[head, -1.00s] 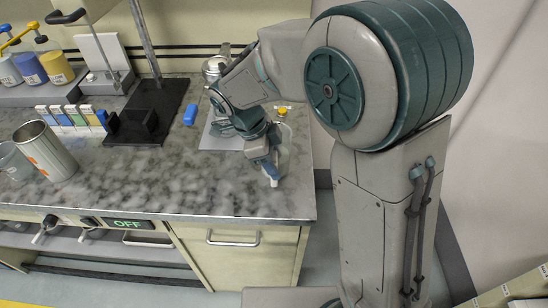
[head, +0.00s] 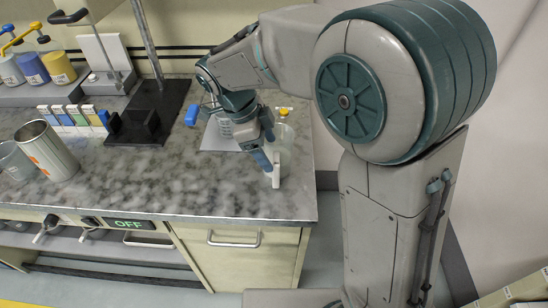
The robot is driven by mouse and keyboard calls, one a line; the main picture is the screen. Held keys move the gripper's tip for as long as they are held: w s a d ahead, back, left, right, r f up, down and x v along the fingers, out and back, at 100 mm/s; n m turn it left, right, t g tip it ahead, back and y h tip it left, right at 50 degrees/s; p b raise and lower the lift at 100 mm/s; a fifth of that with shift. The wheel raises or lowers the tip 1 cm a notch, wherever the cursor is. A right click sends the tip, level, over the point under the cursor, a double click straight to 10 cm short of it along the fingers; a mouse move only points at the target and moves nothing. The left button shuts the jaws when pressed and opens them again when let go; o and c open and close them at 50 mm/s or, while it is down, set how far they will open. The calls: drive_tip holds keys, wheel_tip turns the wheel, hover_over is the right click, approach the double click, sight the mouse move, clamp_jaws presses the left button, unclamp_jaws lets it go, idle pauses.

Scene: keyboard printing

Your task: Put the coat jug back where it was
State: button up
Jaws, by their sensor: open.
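A clear jug with a yellow top (head: 286,138) stands near the right end of the marbled counter, partly hidden by my arm. No label can be read on it; I take it as the coat jug. My gripper (head: 270,162) points down at the jug's front left side, beside a white upright piece that looks like its handle. The gripper is open. The arm hides whether the fingers touch the handle or stand around it.
A grey sheet or plate (head: 214,138) lies left of the jug. A black stand (head: 140,125), a blue block (head: 192,115) and a metal cup (head: 48,152) are further left. The counter's front middle (head: 170,188) is clear.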

drive_tip(key=v, duration=0.7)
drive_tip(key=s+d+f+n+t+y, duration=0.1)
drive_tip(key=s+d+f+n+y, duration=0.1)
drive_tip(key=s+d+n, duration=0.4)
drive_tip(key=s+d+f+n+t+y, duration=0.2)
drive_tip(key=s+d+n, duration=0.5)
drive_tip(key=d+n, duration=0.5)
drive_tip(key=shift+d+f+n, duration=0.3)
drive_tip(key=shift+d, duration=0.5)
drive_tip(key=shift+c, duration=0.3)
